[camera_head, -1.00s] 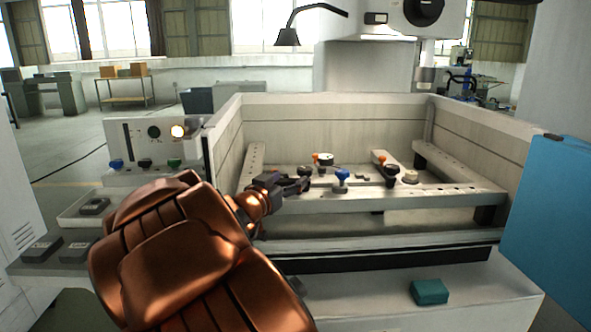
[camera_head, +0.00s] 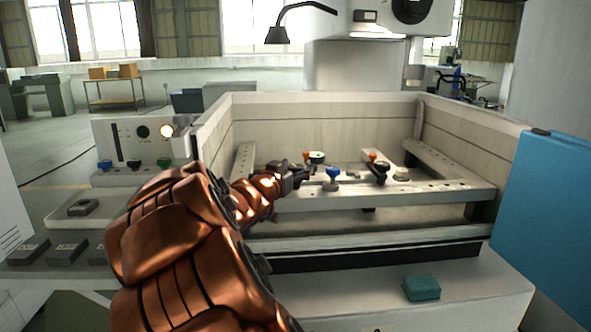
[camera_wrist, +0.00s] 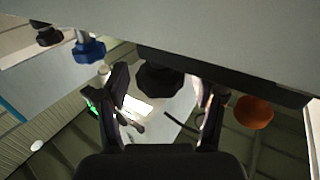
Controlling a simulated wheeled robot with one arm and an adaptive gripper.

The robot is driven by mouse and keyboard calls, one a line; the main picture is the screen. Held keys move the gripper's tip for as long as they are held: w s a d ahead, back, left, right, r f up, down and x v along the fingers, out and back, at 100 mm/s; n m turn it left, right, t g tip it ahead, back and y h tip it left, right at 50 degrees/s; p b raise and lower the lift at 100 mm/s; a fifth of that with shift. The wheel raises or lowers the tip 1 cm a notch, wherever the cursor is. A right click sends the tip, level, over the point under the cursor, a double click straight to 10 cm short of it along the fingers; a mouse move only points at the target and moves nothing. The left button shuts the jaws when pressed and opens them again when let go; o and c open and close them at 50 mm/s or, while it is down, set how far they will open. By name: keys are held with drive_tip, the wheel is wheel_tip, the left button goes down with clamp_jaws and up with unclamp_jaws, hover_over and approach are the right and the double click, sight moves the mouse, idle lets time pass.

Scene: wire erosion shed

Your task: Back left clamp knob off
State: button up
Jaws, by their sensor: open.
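In the wrist view a black lobed knob (camera_wrist: 160,80) sits under a grey clamp bar (camera_wrist: 215,50), between my open gripper's fingers (camera_wrist: 168,88). No clear contact shows. An orange knob (camera_wrist: 254,112) is just right of the right finger. In the head view my gripper (camera_head: 296,174) reaches over the left part of the fixture frame (camera_head: 420,195) and hides that black knob. Whether the black knob is tight or loose cannot be told.
A blue knob (camera_head: 333,174) stands close right of my gripper. The tank's walls (camera_head: 330,110) surround the fixture. A teal block (camera_head: 421,288) lies on the front ledge.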

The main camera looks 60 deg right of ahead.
drive_tip(key=c, duration=1.2)
drive_tip(key=shift+o, duration=0.2)
drive_tip(key=b, duration=0.1)
drive_tip(key=n+t+b, duration=0.1)
drive_tip(key=b, duration=0.1)
drive_tip(key=shift+f+t, duration=0.2)
drive_tip(key=shift+t, duration=0.1)
drive_tip(key=n+t+b, duration=0.1)
drive_tip(key=b, duration=0.2)
drive_tip(key=shift+s+f+y, duration=0.1)
drive_tip(key=shift+f+y, duration=0.05)
drive_tip(key=shift+y, duration=0.15)
drive_tip(key=n+t+y+b, duration=0.1)
drive_tip(key=n+t+b, duration=0.1)
drive_tip(key=b, duration=0.3)
drive_tip(key=shift+t, duration=0.7)
drive_tip(key=n+t+y+b, duration=0.3)
drive_tip(key=t+b, duration=0.2)
drive_tip(key=b, duration=0.3)
drive_tip(key=shift+n+y, duration=0.3)
drive_tip(key=shift+n, duration=0.1)
drive_tip(key=n+t+y+b, duration=0.2)
drive_tip(key=y+b, duration=0.1)
drive_tip(key=shift+r+n+b, duration=0.3)
drive_tip(key=shift+n+t+y+b, duration=0.4)
drive_tip(key=shift+t+y, duration=0.1)
drive_tip(key=shift+t, duration=0.1)
